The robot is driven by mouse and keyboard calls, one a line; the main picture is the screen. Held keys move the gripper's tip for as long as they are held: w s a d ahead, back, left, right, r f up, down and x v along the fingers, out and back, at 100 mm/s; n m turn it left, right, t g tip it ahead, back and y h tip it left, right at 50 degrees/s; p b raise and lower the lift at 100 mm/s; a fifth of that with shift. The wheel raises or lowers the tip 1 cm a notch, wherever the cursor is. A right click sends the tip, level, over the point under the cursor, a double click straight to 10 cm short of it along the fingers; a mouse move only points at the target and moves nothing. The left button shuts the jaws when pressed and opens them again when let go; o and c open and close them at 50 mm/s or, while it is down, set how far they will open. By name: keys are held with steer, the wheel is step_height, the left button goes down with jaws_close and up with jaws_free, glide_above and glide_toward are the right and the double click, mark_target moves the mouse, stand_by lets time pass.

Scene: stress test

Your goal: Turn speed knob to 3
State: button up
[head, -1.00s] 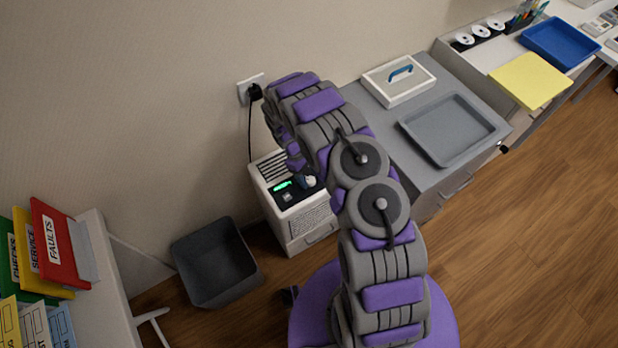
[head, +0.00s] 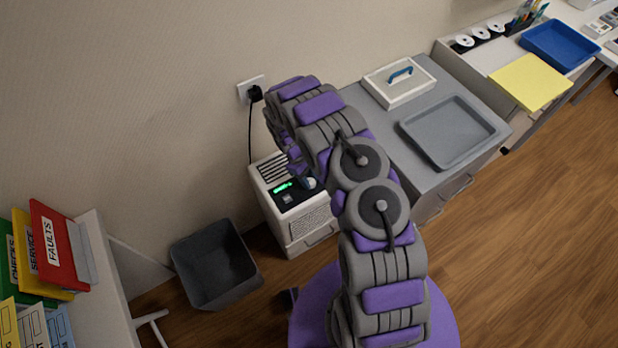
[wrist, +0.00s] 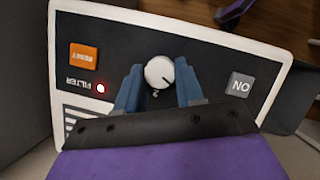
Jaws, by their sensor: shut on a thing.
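A white round knob (wrist: 159,72) with a dark pointer line toward the lower right sits on the dark panel (wrist: 215,65) in the wrist view. My gripper (wrist: 159,70) has its two blue fingers on either side of the knob, shut on it. A small mark shows below the knob, but I cannot read it. The panel belongs to a white machine (head: 308,226) on the floor by the wall in the head view. Its green display (head: 283,187) is lit. My arm hides part of the machine's top, and any dial numbers are not readable.
The panel also has an orange RESET button (wrist: 83,55), a red FILTER light (wrist: 101,88) and a grey ON button (wrist: 240,86). A grey cabinet (head: 375,126) stands right of the machine, a dark bin (head: 213,265) left. A cord runs to the wall outlet (head: 250,91).

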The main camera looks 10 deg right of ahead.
steer(key=shift+m, duration=0.3)
steer(key=m+y+p, duration=0.1)
steer(key=m+p, duration=0.1)
steer(key=shift+r+m+g, duration=0.1)
steer(key=shift+m+g, duration=0.3)
steer(key=m+p, duration=0.1)
steer(key=m+y+p, duration=0.1)
steer(key=m, duration=0.1)
steer(key=shift+d+m+y+p, duration=0.2)
steer(key=shift+m+y+p, duration=0.1)
steer(key=m+y+p, duration=0.1)
steer(key=m+p, duration=0.1)
steer(key=m, duration=0.1)
steer(key=shift+d+m, duration=0.1)
steer(key=shift+m, duration=0.2)
steer(key=m+y+p, duration=0.1)
steer(key=m, duration=0.2)
steer(key=shift+d+m+y, duration=0.1)
steer(key=shift+m+y, duration=0.2)
steer(key=m+t+y, duration=0.1)
steer(key=m, duration=0.3)
steer(key=shift+s+m+p, duration=0.1)
steer(key=shift+m+p, duration=0.2)
steer(key=shift+p, duration=0.1)
steer(key=m+t+y, duration=0.1)
steer(key=m+t, duration=0.1)
steer(key=m, duration=0.3)
steer(key=shift+s+d+b, duration=0.1)
steer(key=shift+b, duration=0.25)
steer(key=shift+m, duration=0.3)
